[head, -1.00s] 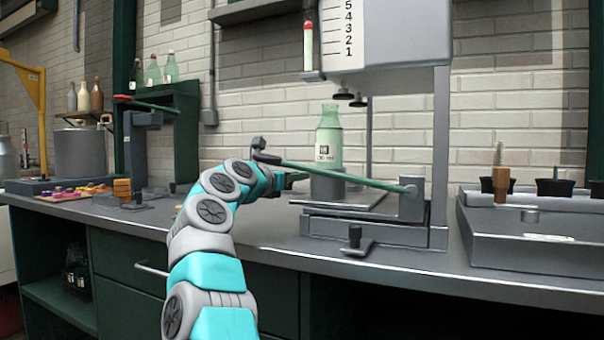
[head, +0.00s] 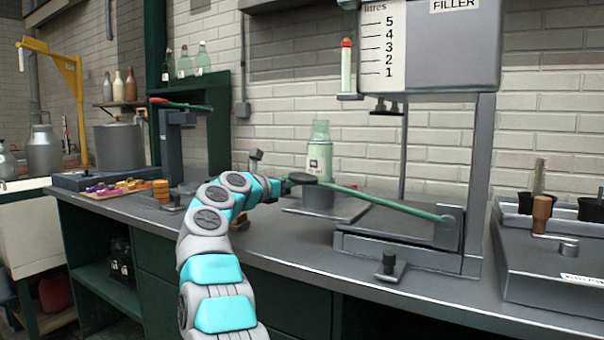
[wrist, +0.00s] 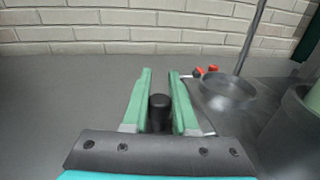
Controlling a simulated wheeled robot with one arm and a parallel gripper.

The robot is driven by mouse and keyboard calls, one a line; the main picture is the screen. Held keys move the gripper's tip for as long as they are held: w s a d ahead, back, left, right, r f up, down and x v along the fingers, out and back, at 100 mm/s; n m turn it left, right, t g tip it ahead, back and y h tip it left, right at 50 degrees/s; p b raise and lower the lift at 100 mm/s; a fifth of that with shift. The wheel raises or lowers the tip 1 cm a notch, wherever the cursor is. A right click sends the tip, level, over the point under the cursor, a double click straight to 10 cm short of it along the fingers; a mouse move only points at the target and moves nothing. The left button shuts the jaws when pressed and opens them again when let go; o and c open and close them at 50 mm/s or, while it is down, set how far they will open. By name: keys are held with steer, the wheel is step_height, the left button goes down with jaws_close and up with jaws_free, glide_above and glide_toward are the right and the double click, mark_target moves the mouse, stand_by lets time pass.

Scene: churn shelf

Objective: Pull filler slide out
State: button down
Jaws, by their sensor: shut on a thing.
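The filler (head: 445,60) stands at the right on the bench, with its scale and a green lever (head: 380,202). Its flat slide plate (head: 345,212) sticks out to the left from the base. A pale green bottle (head: 320,155) stands upright on a round pedestal (head: 318,200) on the plate. In the wrist view, my gripper (wrist: 160,85) has its green fingers on either side of a black knob (wrist: 160,107) and is shut on it. The pedestal (wrist: 290,125) shows at the wrist view's right edge.
The lever's dark end (head: 301,178) is close to my wrist. A small block with a knob (head: 388,268) sits before the filler. A grey machine (head: 550,260) fills the bench's right. Colourful pieces (head: 115,188) lie at the left.

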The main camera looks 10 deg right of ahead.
steer(key=shift+a, duration=0.1)
steer(key=c, duration=0.7)
jaws_free()
steer(key=b+v, duration=0.3)
steer(key=v, duration=0.3)
steer(key=shift+s+a+f, duration=0.1)
steer(key=shift+a, duration=0.1)
steer(key=shift+s+a, duration=0.45)
steer(key=shift+s, duration=0.05)
